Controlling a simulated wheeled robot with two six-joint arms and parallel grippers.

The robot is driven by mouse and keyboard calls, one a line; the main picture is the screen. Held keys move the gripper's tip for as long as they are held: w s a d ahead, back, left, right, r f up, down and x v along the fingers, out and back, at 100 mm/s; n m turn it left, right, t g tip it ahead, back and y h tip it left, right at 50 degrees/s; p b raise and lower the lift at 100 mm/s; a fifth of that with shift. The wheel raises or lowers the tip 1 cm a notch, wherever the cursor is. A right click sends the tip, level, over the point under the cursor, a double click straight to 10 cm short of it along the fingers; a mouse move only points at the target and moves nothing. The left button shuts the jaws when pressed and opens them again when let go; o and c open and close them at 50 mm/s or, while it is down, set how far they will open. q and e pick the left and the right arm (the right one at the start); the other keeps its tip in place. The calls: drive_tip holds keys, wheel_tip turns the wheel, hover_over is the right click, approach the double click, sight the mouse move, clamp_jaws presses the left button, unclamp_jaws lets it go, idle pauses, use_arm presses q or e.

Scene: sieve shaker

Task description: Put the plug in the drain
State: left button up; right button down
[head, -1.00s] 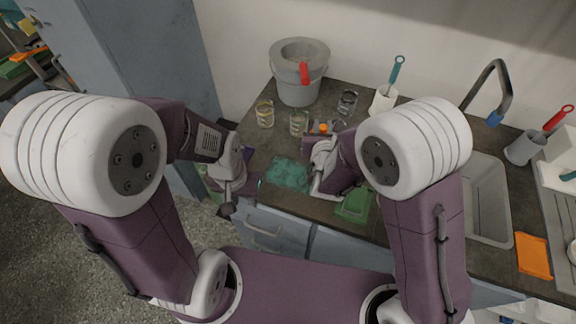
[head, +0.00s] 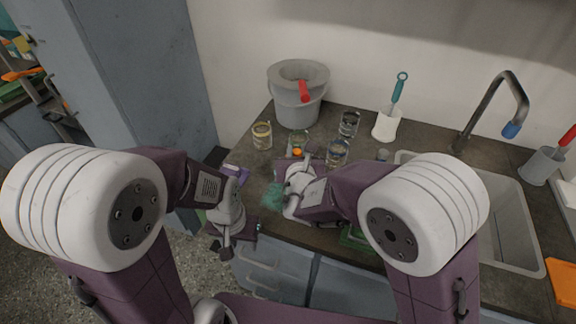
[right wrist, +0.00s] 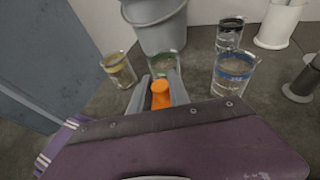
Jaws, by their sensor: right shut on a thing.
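My right gripper (right wrist: 160,88) is shut on an orange knob-like piece (right wrist: 160,95) between its two fingers; I cannot tell whether this is the plug. In the head view the orange piece (head: 297,152) is among the glasses over the counter. The sink (head: 508,215) is at the right, partly behind my right arm, and its drain is hidden. A small grey stub (head: 383,154) stands at the sink's left corner; it looks flanged in the right wrist view (right wrist: 302,84). My left gripper (head: 222,250) hangs before the counter's front edge; its jaw opening is unclear.
Several glasses stand around the right gripper, including a blue-banded one (head: 337,153) and a yellow-banded one (head: 262,136). A grey bucket (head: 297,100), a white brush holder (head: 387,125) and a faucet (head: 490,110) stand behind. A teal cloth-like thing (head: 273,196) lies near the front.

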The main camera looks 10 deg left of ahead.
drive_tip(key=shift+s+a+f, duration=0.1)
drive_tip(key=shift+a+f, duration=0.25)
drive_tip(key=shift+a, duration=0.3)
drive_tip(key=shift+s+a+f, duration=0.1)
drive_tip(key=shift+a+f, duration=0.25)
drive_tip(key=shift+a, duration=0.25)
wheel_tip(320, 180, down, 4)
drive_tip(key=shift+w+f+b, duration=0.1)
drive_tip(key=shift+b, duration=0.45)
drive_tip(key=shift+f, duration=0.1)
drive_tip(key=c, duration=1.2)
unclamp_jaws()
drive_tip(key=shift+c, duration=0.2)
